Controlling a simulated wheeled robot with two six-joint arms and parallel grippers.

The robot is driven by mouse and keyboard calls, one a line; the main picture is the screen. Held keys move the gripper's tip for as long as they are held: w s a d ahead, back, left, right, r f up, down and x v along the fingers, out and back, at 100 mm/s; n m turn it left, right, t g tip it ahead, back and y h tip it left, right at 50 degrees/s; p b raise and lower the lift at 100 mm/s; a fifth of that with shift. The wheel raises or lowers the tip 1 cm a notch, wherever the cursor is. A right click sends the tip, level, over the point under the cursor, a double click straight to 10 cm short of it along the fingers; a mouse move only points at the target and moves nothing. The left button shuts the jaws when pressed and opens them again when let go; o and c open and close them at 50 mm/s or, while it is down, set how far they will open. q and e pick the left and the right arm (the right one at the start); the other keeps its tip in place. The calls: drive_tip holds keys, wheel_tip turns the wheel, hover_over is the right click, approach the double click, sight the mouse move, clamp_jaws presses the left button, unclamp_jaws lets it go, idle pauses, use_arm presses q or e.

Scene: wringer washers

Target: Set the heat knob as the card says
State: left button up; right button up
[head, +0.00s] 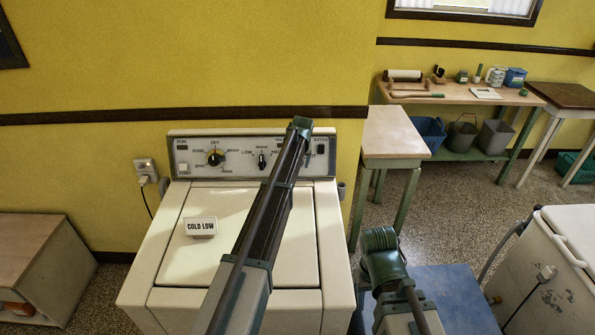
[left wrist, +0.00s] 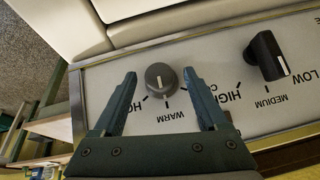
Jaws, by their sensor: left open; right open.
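The heat knob (left wrist: 161,80) is the round grey knob above the upside-down word WARM in the left wrist view. Its white mark points roughly toward WARM. My left gripper (left wrist: 163,90) is open, its fingers on either side of the knob; contact is unclear. In the head view my left arm (head: 262,210) reaches up to the washer panel (head: 195,145) and hides its fingertips and most of the heat knob. The card (head: 201,226) on the washer lid reads COLD LOW. My right gripper (head: 385,262) is right of the washer, away from the panel; its fingers show poorly.
A LOW-to-HIGH knob (head: 262,159), also in the left wrist view (left wrist: 267,56), sits beside the heat knob. A larger dial (head: 214,157) is farther left. A narrow table (head: 393,135) stands right of the washer. A white tub (head: 555,260) stands at far right.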

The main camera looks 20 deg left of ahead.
use_arm(q)
drive_tip(key=shift+w+f, duration=0.15)
drive_tip(key=shift+f, duration=0.25)
clamp_jaws()
